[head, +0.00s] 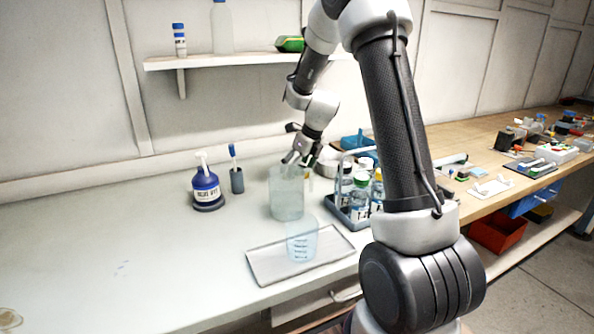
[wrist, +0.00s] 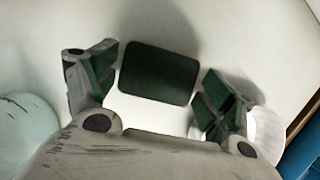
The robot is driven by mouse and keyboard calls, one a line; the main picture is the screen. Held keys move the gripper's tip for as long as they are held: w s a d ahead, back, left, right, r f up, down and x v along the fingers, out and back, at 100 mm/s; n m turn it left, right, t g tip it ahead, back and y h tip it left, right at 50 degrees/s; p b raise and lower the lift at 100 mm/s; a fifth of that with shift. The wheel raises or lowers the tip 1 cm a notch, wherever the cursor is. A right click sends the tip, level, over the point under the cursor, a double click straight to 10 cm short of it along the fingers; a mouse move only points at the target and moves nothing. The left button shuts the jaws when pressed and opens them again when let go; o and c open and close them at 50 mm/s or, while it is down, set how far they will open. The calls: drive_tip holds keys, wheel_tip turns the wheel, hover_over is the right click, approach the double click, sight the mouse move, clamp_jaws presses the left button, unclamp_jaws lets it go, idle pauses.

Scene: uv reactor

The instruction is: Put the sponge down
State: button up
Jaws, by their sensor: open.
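The sponge (wrist: 159,72) is a dark green rounded block in the wrist view, between my two fingers over a white surface. My gripper (wrist: 162,64) is open, with one finger on each side of the sponge. Narrow gaps seem to show at both sides. Whether the sponge rests fully on the surface is hard to tell; a soft shadow lies beside it. In the head view my gripper (head: 298,157) points down behind the large clear beaker (head: 287,196), low over the back of the white bench (head: 110,240). I cannot make out the sponge there.
A blue-labelled bottle (head: 206,188) and a brush holder (head: 237,180) stand left of the gripper. A bottle rack (head: 355,210) stands to its right. A small beaker (head: 301,240) stands on a tray (head: 265,264) in front. The bench's left side is mostly clear.

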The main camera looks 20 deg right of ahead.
drive_tip(key=v, duration=1.1)
drive_tip(key=s+a+r+n+h, duration=0.1)
drive_tip(key=s+a+r+n, duration=0.1)
drive_tip(key=s+r+n, duration=0.5)
drive_tip(key=s+a+r+n, duration=0.2)
drive_tip(key=s+r+n, duration=0.1)
drive_tip(key=s+n, duration=0.8)
drive_tip(key=s+f+n, duration=0.3)
drive_tip(key=s+n, duration=1)
drive_tip(key=s, duration=0.2)
drive_tip(key=shift+n+h, duration=0.3)
drive_tip(key=shift+h, duration=0.1)
drive_tip(key=shift+o, duration=0.4)
drive_tip(key=shift+w+r, duration=0.1)
